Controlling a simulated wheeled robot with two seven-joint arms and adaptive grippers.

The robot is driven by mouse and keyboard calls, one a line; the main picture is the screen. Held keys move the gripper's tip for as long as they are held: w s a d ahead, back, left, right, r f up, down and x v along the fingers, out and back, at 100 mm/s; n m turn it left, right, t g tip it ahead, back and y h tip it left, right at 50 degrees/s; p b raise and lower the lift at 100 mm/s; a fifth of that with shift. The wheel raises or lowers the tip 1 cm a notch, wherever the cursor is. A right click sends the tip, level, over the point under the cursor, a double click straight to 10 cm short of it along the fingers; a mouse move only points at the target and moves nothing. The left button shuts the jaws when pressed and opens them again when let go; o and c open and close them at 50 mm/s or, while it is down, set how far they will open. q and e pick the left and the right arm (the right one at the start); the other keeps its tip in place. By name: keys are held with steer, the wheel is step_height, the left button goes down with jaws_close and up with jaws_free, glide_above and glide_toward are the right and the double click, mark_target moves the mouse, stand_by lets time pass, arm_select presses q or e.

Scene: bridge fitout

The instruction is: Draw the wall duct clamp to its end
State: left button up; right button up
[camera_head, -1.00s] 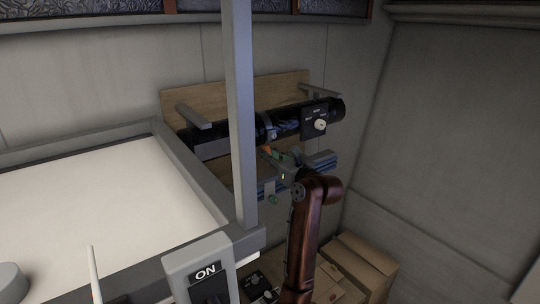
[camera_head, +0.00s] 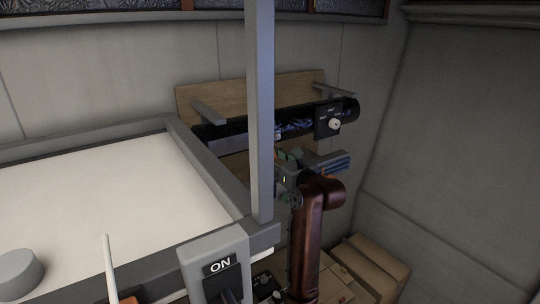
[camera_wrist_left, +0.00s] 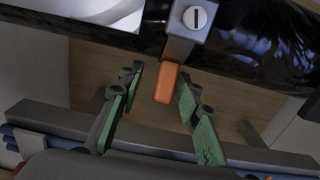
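The black wall duct (camera_head: 349,107) runs across a wooden board (camera_head: 222,92) on the wall. In the left wrist view, the clamp shows as a grey block (camera_wrist_left: 184,42) with a round white face and an orange tab (camera_wrist_left: 165,84) hanging from it. My left gripper (camera_wrist_left: 160,79) is open, with its green fingers on either side of the orange tab. The tab is closer to the right finger; contact is not clear. In the head view my left gripper (camera_head: 283,157) is just below the duct, and the post hides most of the clamp. My right gripper is not in view.
A grey upright post (camera_head: 260,110) stands in front of the duct, at the corner of a white-topped table (camera_head: 100,200). A black box with a white knob (camera_head: 334,124) is on the duct to the right. Cardboard boxes (camera_head: 375,265) lie below right. An ON switch (camera_head: 218,267) is at front.

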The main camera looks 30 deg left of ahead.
arm_select(q)
steer(key=shift+s+d, duration=0.1)
steer(key=shift+d, duration=0.4)
steer(key=v, duration=1.1)
steer(key=shift+f, duration=0.1)
